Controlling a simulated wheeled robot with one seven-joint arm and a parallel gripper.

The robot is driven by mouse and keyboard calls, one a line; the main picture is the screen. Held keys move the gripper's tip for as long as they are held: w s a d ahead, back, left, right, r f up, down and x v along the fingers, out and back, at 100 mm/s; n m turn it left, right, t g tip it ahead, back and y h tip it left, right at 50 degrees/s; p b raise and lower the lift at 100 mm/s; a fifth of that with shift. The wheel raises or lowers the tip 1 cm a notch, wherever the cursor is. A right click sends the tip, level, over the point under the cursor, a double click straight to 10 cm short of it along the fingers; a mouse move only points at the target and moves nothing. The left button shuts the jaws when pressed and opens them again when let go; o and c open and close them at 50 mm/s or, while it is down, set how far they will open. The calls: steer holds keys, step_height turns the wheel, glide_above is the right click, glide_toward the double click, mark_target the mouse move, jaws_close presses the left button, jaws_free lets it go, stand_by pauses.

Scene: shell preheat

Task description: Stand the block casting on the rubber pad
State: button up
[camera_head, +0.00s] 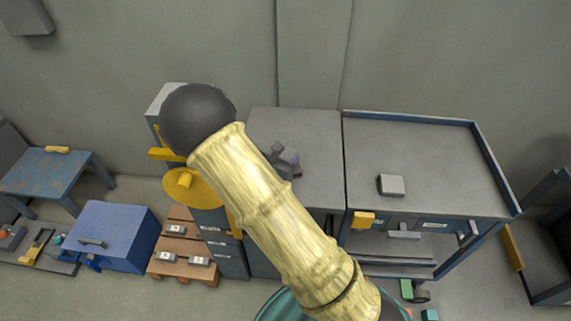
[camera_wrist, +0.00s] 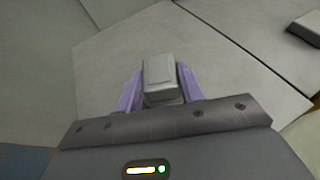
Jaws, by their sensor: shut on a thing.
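My gripper (camera_wrist: 158,76) has two purple fingers shut on a grey block casting (camera_wrist: 159,84), seen from above between them in the wrist view. In the head view my gripper (camera_head: 288,157) is small and partly hidden behind my arm, over the grey bench top (camera_head: 320,135). I cannot tell whether the block touches the bench top. A small flat-topped grey piece (camera_head: 391,185) lies on the cart top to the right; its dark side shows in the wrist view (camera_wrist: 308,28). I cannot tell whether it is the rubber pad.
The blue-framed cart (camera_head: 430,150) adjoins the bench and has a raised rim at its back and right; most of its top is clear. A blue box (camera_head: 112,232), a brown stepped stand (camera_head: 178,240) with labelled grey pieces and a blue table (camera_head: 45,172) stand left.

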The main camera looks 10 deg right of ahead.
steer(key=shift+f, duration=1.45)
steer(key=shift+f, duration=0.15)
steer(key=o, duration=1.1)
steer(key=shift+c, duration=0.2)
steer(key=shift+r, duration=0.2)
steer(key=shift+s+a+r, duration=0.1)
steer(key=shift+a, duration=0.05)
steer(key=v, duration=1.1)
steer(key=shift+s+a+r, duration=0.15)
steer(key=shift+s+a, duration=0.05)
steer(key=shift+s, duration=0.05)
steer(key=shift+d, duration=0.1)
